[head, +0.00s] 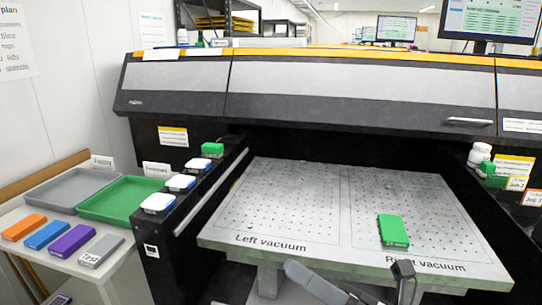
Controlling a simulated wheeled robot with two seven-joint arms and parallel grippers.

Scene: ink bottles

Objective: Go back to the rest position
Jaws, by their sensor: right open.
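My right gripper (347,268) is at the bottom edge, in front of the print bed (285,205). Its jaws are open and I see nothing held between them; most of its body is cut off by the frame. A green block (393,231) lies on the right vacuum side of the bed, beyond and above the gripper in the picture, apart from it. The left vacuum side is bare. My left gripper is not in view.
A large printer (330,88) overhangs the bed. At left are a grey tray (35,202), a green tray (90,213) and orange (24,226), blue (47,235), purple (72,241) and grey (101,251) blocks.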

